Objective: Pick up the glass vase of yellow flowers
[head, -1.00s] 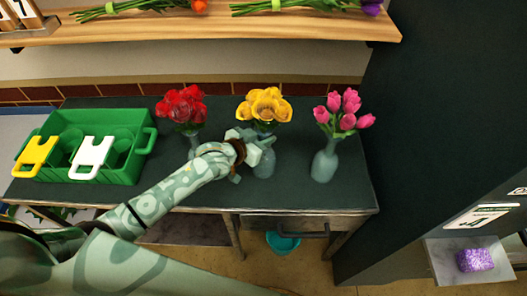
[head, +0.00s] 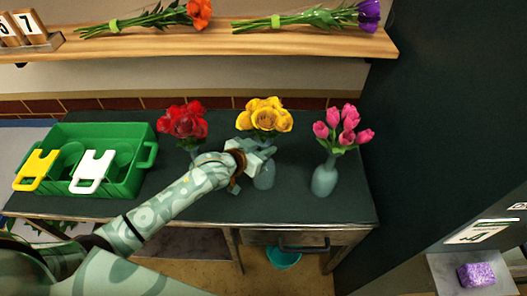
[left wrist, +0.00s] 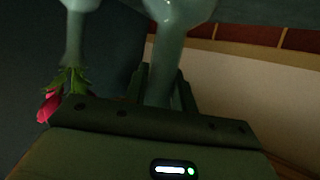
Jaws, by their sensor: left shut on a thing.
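The glass vase of yellow flowers (head: 264,178) stands upright on the dark table, between the red and pink bouquets. Its yellow blooms (head: 265,115) show above my left gripper (head: 262,154), which comes in from the left and is shut on the vase's narrow neck. In the left wrist view the picture is upside down; the pale vase (left wrist: 178,12) runs down between the two dark fingers (left wrist: 160,88), and its flowers are hidden behind the gripper body. My right gripper is not in view.
A vase of red flowers (head: 183,122) stands close behind my left forearm. A vase of pink tulips (head: 325,178) stands to the right. A green crate (head: 120,185) with yellow and white tags sits at the left. A wooden shelf (head: 220,44) with loose bouquets hangs above.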

